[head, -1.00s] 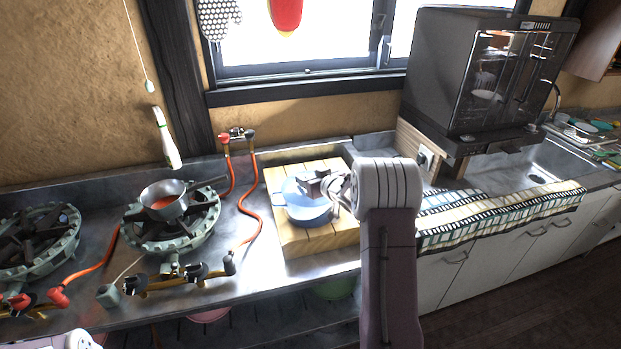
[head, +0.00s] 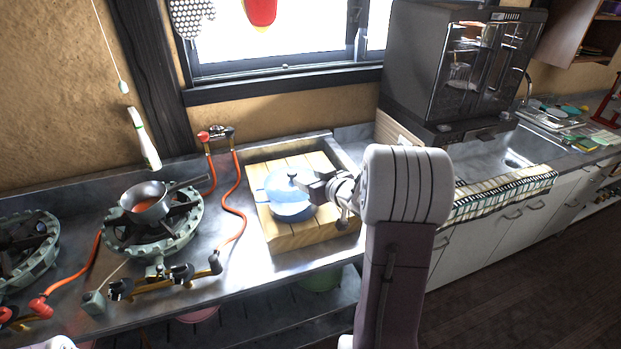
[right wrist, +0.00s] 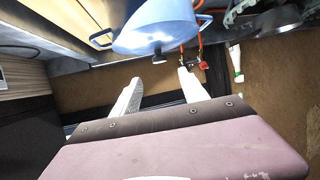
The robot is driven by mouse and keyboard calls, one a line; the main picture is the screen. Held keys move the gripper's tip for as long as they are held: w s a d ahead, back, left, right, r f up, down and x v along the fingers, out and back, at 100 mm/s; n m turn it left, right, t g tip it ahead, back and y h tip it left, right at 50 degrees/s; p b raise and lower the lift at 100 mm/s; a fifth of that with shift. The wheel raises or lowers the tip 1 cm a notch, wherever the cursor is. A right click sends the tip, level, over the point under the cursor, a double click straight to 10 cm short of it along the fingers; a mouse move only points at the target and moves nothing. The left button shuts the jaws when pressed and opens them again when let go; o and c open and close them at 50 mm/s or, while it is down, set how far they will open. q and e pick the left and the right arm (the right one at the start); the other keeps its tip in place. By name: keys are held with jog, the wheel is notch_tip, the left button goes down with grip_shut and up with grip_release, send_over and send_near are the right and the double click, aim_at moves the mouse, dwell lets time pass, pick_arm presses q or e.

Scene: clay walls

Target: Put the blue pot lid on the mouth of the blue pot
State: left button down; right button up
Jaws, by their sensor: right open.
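The blue pot (head: 292,211) stands on a wooden board on the counter, with its side handle showing at the left. The light blue pot lid (head: 283,186) lies over the pot's mouth, its dark knob upright; it looks level and seated. In the right wrist view the lid (right wrist: 155,32) and its knob show just beyond the fingertips. My right gripper (head: 314,186) is just right of the knob. Its fingers (right wrist: 160,78) are apart with nothing between them, clear of the knob. The pot's right side is partly hidden by my right gripper. My left gripper is not in view.
A gas burner (head: 152,232) with a small saucepan (head: 147,206) stands left of the wooden board (head: 300,236). An orange hose (head: 238,200) runs between them. A dark glass-fronted cabinet (head: 455,70) stands at the back right, near the sink. The counter in front of the board is clear.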

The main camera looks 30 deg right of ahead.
jog(key=shift+s, duration=0.1)
jog(key=s+a+f+g, duration=0.6)
jog(key=s+a+f, duration=0.1)
jog(key=s+a, duration=0.2)
jog(key=s+a+f+g, duration=0.6)
jog(key=s+a, duration=0.4)
jog(key=s, duration=0.2)
jog(key=shift+s+a+f+y, duration=0.2)
jog(key=shift+s+f+y, duration=0.1)
jog(key=shift+f, duration=0.05)
notch_tip(320, 180, up, 3)
jog(key=p, duration=0.3)
jog(key=shift+r, duration=0.2)
